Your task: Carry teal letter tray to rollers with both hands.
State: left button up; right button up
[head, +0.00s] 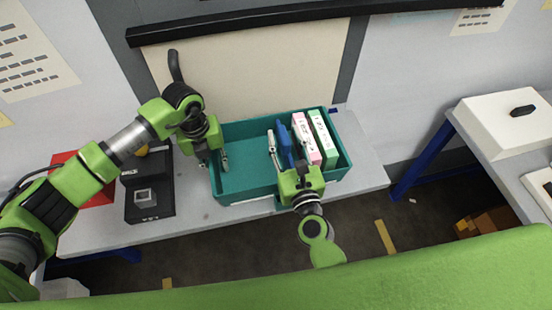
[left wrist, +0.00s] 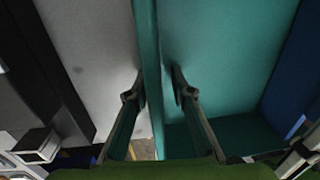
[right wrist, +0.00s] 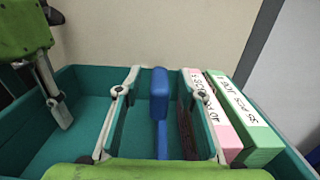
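The teal letter tray (head: 245,181) stands on a grey bench. In it are a blue-handled item (head: 285,148), a pink box (head: 306,142) and a green box (head: 323,140). My left gripper (head: 213,160) is at the tray's left side. In the left wrist view its fingers (left wrist: 158,82) straddle the teal wall (left wrist: 150,45), with a gap visible on the right. My right gripper (head: 286,133) reaches over the tray's near side. In the right wrist view its fingers (right wrist: 158,85) stand apart, with the blue item (right wrist: 159,95) between them. The near wall is partly hidden. I see no rollers.
A black device (head: 148,190) and a red object (head: 92,185) sit on the bench left of the tray. The bench (head: 365,170) is clear at its right end. A beige panel (head: 250,70) stands behind. Another table with a white box (head: 510,125) is at the right, across a gap.

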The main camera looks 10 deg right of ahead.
aim_at(214, 159)
pick_arm(q)
grip_shut()
pick_arm(e)
jog(key=c, duration=0.8)
jog(key=shift+a, duration=0.1)
grip_shut()
pick_arm(q)
jog(key=shift+r, duration=0.25)
pick_arm(e)
jog(key=shift+r, duration=0.25)
